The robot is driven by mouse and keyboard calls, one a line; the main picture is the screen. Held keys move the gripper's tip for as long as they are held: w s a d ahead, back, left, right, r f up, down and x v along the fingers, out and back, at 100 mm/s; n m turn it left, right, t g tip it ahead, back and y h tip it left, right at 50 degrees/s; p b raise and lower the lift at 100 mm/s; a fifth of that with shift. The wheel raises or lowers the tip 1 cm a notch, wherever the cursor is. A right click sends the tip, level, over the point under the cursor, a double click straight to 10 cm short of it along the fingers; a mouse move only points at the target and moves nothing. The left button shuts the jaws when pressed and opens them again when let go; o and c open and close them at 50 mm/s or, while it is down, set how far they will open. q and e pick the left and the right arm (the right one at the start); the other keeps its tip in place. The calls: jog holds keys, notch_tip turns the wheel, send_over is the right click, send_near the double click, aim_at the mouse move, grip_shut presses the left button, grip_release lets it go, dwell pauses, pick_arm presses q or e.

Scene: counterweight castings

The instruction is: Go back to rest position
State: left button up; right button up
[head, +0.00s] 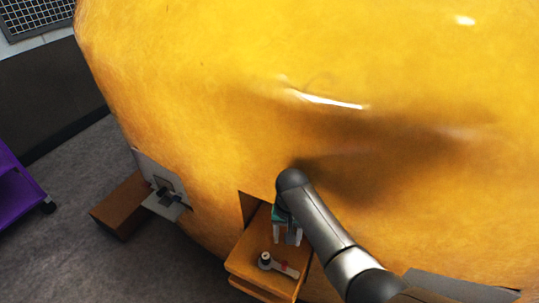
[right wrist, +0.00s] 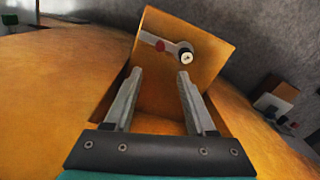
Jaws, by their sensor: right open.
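My right gripper (head: 287,238) hangs at the end of my dark arm, close against the large glossy yellow casting (head: 190,80). In the right wrist view its two grey fingers (right wrist: 159,78) are apart with nothing between them. Beyond the fingertips is an orange-yellow panel (right wrist: 165,85), which also shows below the gripper in the head view (head: 247,262). On it is a lever-like part (head: 283,267) with a black-and-white knob and a red mark; the part also shows in the right wrist view (right wrist: 172,48). The fingers appear apart from it. My left gripper is not in view.
A brown block (head: 118,203) and a pale plate with a dark fitting (head: 165,190) stand at the casting's left side. A purple cart (head: 18,195) is at the far left. Grey floor (head: 75,165) lies open between them. The casting fills most of the view.

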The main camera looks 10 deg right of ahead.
jog(key=s+d+r+n+t, duration=0.25)
jog(key=s+r, duration=0.25)
jog(key=s, duration=0.7)
jog(key=s+d+r+n+t, duration=0.1)
jog(key=s+d+r+n, duration=0.3)
jog(key=s, duration=0.7)
notch_tip(320, 180, down, 28)
jog(key=s+a+g+b, duration=0.1)
jog(key=s+b, duration=0.1)
jog(key=b, duration=0.5)
jog(key=s+d+f+b, duration=0.1)
jog(key=s+f+b, duration=0.1)
jog(key=s+f, duration=0.5)
jog(key=s+d+f+g+b, duration=0.1)
jog(key=s+f+b, duration=0.2)
jog(key=s+f, duration=0.5)
notch_tip(320, 180, down, 5)
jog(key=shift+d+r+m, duration=0.1)
jog(key=shift+d+m, duration=0.1)
jog(key=shift+m, duration=0.15)
jog(key=shift+s+g, duration=0.1)
jog(key=shift+g, duration=0.15)
